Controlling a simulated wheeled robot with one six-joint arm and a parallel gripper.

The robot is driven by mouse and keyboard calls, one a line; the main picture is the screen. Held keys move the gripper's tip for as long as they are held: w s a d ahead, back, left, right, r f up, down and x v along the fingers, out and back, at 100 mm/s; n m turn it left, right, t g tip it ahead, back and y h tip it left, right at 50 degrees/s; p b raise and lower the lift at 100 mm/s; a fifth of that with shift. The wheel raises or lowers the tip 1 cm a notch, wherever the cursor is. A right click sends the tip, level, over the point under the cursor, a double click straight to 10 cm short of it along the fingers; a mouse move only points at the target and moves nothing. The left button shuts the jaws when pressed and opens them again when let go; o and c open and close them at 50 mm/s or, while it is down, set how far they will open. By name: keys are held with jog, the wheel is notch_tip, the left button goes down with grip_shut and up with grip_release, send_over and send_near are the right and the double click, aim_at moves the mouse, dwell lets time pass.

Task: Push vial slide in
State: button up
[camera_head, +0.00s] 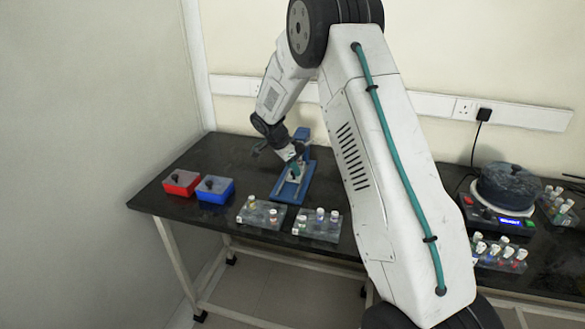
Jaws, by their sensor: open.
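A blue stand with a pale slide track (294,188) stands on the black bench, behind the vial racks. A blue upright rises at its back. The vial slide itself is too small and too covered by my gripper to make out clearly. My gripper (284,153) is open, just left of the blue upright and over the back part of the stand. Whether it touches the stand or the slide, I cannot tell.
Two vial racks (260,213) (317,225) stand near the front edge. A device with a dark round top (505,186) and more vials are at right. My arm hides the middle.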

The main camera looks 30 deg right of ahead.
jog(key=v, duration=0.7)
dwell(0.3)
jog(key=s+a+r+n+y, duration=0.1)
jog(key=s+a+r+n, duration=0.35)
jog(key=s+r, duration=0.4)
jog(key=s+a+r+n+y, duration=0.1)
jog(key=s+a+r+n, duration=0.2)
jog(key=s+a+r, duration=0.5)
jog(key=s+a+n+y, duration=0.1)
jog(key=s+n, duration=0.4)
jog(key=s, duration=0.8)
jog(key=s+a+n+t+y, duration=0.1)
jog(key=s+n, duration=0.5)
jog(key=s, duration=0.8)
jog(key=shift+a+y, duration=0.3)
jog(key=shift+a, duration=0.05)
